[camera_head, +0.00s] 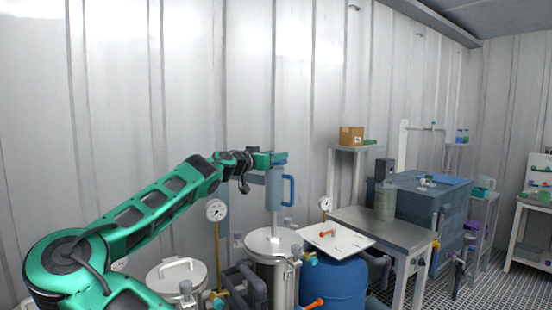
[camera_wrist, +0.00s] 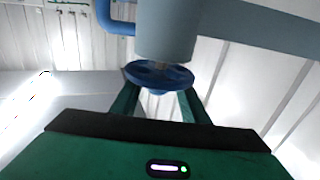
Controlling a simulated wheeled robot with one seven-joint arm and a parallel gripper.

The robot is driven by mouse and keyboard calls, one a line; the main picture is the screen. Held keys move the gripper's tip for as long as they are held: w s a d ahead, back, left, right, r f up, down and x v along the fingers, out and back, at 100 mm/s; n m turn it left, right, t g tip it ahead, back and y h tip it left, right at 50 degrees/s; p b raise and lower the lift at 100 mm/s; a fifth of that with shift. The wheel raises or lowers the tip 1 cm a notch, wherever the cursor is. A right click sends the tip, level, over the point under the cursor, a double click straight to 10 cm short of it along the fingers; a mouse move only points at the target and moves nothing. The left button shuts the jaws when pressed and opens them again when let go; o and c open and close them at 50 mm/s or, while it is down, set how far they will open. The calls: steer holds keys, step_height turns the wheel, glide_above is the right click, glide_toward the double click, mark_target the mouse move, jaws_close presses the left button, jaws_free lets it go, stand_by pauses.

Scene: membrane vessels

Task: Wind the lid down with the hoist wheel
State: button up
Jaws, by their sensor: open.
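The hoist wheel (camera_wrist: 158,76) is a blue disc under a grey-blue cylinder in the wrist view. My gripper (camera_wrist: 159,95) is open, with one green finger on each side of the wheel's near part; I cannot tell whether they touch it. In the head view my gripper (camera_head: 274,159) is at the top of the hoist's grey-blue body (camera_head: 273,192), which has a blue side handle. The wheel is not clear there. Below is a steel vessel (camera_head: 274,268) with a round metal lid (camera_head: 272,242); I cannot tell whether a gap separates them.
Another lidded steel vessel (camera_head: 176,280) stands at the left, below my arm. A blue drum (camera_head: 334,282) with a white board (camera_head: 338,238) on top is at the right. Gauges (camera_head: 216,210) and pipes stand between them. A metal table (camera_head: 380,226) and blue tank (camera_head: 425,205) are farther right.

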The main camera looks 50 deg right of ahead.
steer(key=shift+w+d, duration=0.15)
steer(key=shift+d, duration=0.8)
steer(key=shift+w+d, duration=0.1)
steer(key=shift+d, duration=0.8)
jaws_close()
